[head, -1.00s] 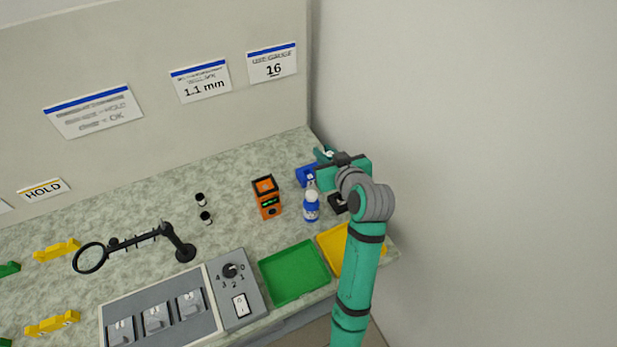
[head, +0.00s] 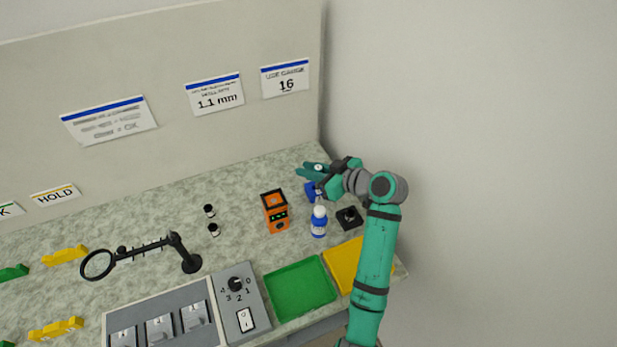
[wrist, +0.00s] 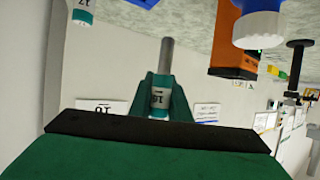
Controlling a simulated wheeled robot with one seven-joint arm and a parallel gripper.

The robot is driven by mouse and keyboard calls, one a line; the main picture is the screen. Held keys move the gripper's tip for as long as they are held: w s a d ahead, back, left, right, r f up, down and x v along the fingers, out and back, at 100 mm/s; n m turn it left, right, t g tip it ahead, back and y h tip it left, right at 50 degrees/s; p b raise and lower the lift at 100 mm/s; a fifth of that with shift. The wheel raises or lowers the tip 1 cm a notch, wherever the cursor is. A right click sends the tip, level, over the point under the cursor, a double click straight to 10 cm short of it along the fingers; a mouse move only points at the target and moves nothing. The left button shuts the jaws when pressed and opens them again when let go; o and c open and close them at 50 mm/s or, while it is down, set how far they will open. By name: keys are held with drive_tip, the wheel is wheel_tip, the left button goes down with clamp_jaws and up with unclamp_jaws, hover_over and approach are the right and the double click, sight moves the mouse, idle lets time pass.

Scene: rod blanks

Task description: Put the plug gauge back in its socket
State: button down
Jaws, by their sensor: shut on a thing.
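My gripper (wrist: 166,100) is shut on the plug gauge (wrist: 158,100), a white-and-teal handle marked 16. Its bare grey pin (wrist: 167,55) sticks out past the fingers, toward the top of the wrist view. In the head view my gripper (head: 316,168) is at the back right of the bench, its fingers pointing left above a blue block (head: 311,190). A second gauge-like piece (wrist: 84,14), with a label that looks like 12, shows at the wrist view's top left. I cannot make out the empty socket; the gripper partly hides the blue block.
A black square piece (head: 349,217) lies to the right. Green (head: 301,287) and yellow (head: 345,262) trays are in front. The wall is close on the right.

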hover_over(309, 183)
drive_tip(key=f, duration=0.6)
drive_tip(key=shift+w+a+f, duration=0.1)
drive_tip(key=shift+a, duration=0.1)
drive_tip(key=shift+w+f, duration=0.15)
drive_tip(key=shift+f, duration=1.5)
drive_tip(key=c, duration=1.7)
unclamp_jaws()
drive_tip(key=shift+f, duration=0.15)
drive_tip(key=shift+o, duration=0.2)
drive_tip(key=shift+s+d+r, duration=0.2)
drive_tip(key=shift+d+r, duration=0.05)
drive_tip(key=v, duration=1.1)
drive_tip(key=shift+s+d, duration=0.15)
drive_tip(key=shift+s, duration=0.1)
